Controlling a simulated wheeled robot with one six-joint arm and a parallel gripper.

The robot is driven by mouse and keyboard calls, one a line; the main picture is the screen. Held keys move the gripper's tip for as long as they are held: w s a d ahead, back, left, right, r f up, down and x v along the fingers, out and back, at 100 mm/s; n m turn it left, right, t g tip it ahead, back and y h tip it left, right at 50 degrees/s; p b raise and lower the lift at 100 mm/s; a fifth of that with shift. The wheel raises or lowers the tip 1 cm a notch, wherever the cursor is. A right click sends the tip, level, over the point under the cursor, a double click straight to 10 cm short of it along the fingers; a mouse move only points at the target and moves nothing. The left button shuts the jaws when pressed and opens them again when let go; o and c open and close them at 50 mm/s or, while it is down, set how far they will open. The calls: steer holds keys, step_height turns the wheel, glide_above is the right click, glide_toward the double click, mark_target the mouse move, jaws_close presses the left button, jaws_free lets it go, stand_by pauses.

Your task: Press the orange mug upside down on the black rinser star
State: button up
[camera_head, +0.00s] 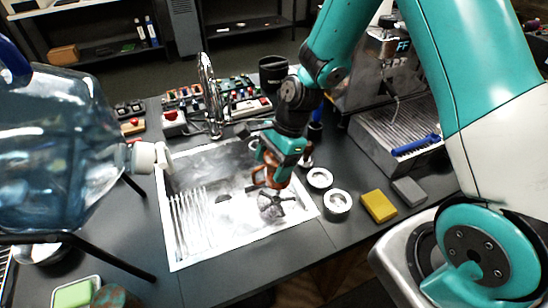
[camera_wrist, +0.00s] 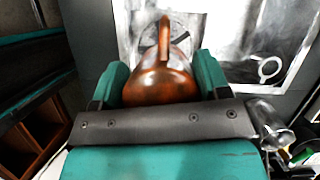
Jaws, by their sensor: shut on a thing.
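The orange mug (camera_wrist: 160,84), glossy brown-orange, is between the green fingers of my gripper (camera_wrist: 160,88) in the wrist view. Its handle points to the top of that picture. In the head view my gripper (camera_head: 276,160) hangs over the sink's right part, and only part of the mug (camera_head: 261,178) shows beneath it. The black rinser star (camera_head: 272,207) lies just below and in front of the mug in the head view. Part of the star is hidden behind the mug in the wrist view. I cannot tell whether mug and star touch, or which way the mug's mouth faces.
A metal sink panel (camera_head: 185,253) surrounds the star. Two round white-rimmed cups (camera_head: 337,203) and a yellow sponge (camera_head: 379,206) lie to its right. A chrome tap (camera_head: 210,95) rises behind. An espresso machine (camera_head: 385,70) stands back right.

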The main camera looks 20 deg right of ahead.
steer(key=shift+f+b, duration=3)
steer(key=shift+f, duration=1.1)
steer(key=shift+f+b, duration=0.3)
steer(key=shift+f, duration=0.3)
steer(key=shift+r, duration=0.15)
steer(key=shift+r+p, duration=1.4)
step_height(320, 180, up, 6)
steer(key=p, duration=0.5)
steer(key=shift+p, duration=0.35)
